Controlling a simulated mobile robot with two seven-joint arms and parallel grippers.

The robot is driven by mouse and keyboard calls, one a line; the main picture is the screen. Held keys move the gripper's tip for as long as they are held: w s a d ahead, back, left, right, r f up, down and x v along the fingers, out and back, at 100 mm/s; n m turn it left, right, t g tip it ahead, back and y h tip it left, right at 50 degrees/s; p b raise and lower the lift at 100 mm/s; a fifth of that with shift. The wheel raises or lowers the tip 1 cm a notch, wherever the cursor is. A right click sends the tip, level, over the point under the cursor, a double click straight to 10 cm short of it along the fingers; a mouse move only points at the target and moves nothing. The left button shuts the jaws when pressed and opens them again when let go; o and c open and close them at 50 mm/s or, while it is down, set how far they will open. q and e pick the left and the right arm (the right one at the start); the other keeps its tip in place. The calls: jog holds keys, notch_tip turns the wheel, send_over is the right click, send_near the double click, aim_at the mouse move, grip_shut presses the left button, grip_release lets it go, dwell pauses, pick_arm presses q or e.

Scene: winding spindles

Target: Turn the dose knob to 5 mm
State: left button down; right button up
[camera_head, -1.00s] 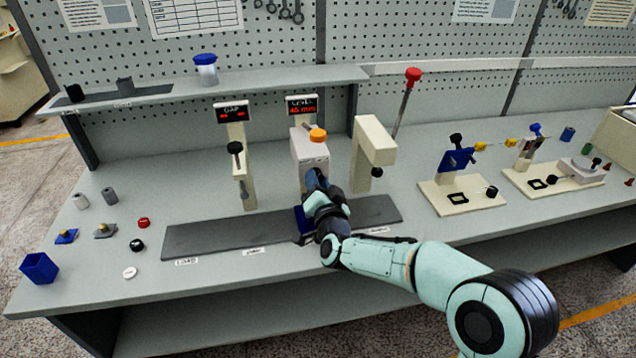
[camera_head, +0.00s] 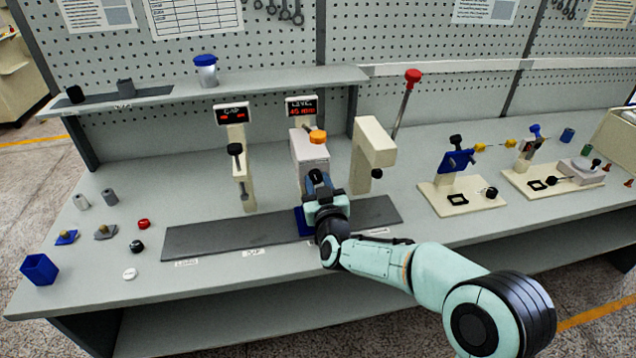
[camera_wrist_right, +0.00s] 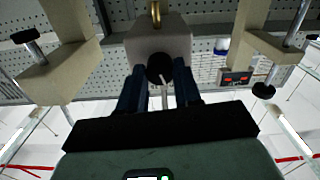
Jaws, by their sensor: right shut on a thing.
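The dose knob (camera_wrist_right: 160,68) is a round black knob with a pale pointer line, on the front of a beige dispenser block (camera_head: 309,150). My right gripper (camera_wrist_right: 161,78) is shut on the knob, with a dark blue finger on each side of it. In the head view the right gripper (camera_head: 315,178) is at the block's front and hides the knob. The level display (camera_head: 301,106) behind the block shows red digits that look like 45 mm. My left gripper is not in view.
A blue container (camera_head: 303,222) stands partly hidden below my right gripper on a dark grey strip (camera_head: 215,237). A gap display post (camera_head: 245,182) stands left of the block, and a beige arm-shaped stand (camera_head: 374,140) is close on its right. An orange cap (camera_head: 318,137) tops the block.

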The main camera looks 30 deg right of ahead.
jog(key=shift+n, duration=1.1)
jog(key=o, duration=1)
jog(key=shift+o, duration=0.2)
jog(key=b+v, duration=0.1)
jog(key=v, duration=1.2)
jog(key=shift+s, duration=0.2)
jog(key=shift+a, duration=0.1)
